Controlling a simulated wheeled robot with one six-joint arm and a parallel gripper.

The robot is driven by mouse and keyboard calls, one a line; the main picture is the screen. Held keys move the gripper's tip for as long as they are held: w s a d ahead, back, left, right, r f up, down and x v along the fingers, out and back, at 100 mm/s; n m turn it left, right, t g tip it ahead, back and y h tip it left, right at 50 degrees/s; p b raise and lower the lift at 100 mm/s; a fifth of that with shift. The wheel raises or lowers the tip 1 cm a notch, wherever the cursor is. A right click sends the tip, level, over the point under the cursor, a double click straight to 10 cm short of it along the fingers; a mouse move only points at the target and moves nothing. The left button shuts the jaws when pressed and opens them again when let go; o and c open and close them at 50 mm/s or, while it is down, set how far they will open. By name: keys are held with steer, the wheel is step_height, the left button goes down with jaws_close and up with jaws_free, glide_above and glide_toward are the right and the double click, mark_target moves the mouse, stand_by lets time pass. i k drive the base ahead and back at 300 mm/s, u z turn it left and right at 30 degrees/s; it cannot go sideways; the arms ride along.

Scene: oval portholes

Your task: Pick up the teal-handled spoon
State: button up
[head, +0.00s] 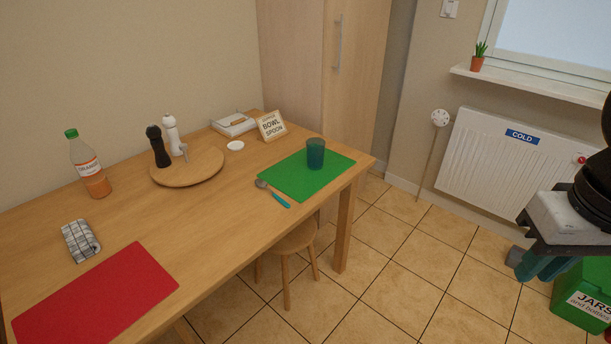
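The teal-handled spoon (279,199) lies on the wooden table (215,215), along the near-left edge of the green mat (293,179). Its grey bowl is at the mat's left corner, and its teal handle points toward the table's front edge. My gripper (535,265) is at the far right of the head view, over the floor and well apart from the table and spoon. Its teal-looking fingers point down and left. The gap between them is not clear from this angle, and I cannot tell whether it is open.
A teal cup (315,154) stands on the green mat. A stool (289,243) is tucked at the table's front. A green jars bin (584,296) stands below my gripper. A white radiator (510,160) is behind. Tiled floor (420,265) between table and gripper is clear.

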mark_target(261, 183)
steer(key=z, duration=0.1)
steer(key=i, duration=0.75)
steer(key=u, duration=0.7)
steer(key=i, duration=0.6)
steer(key=u, duration=0.5)
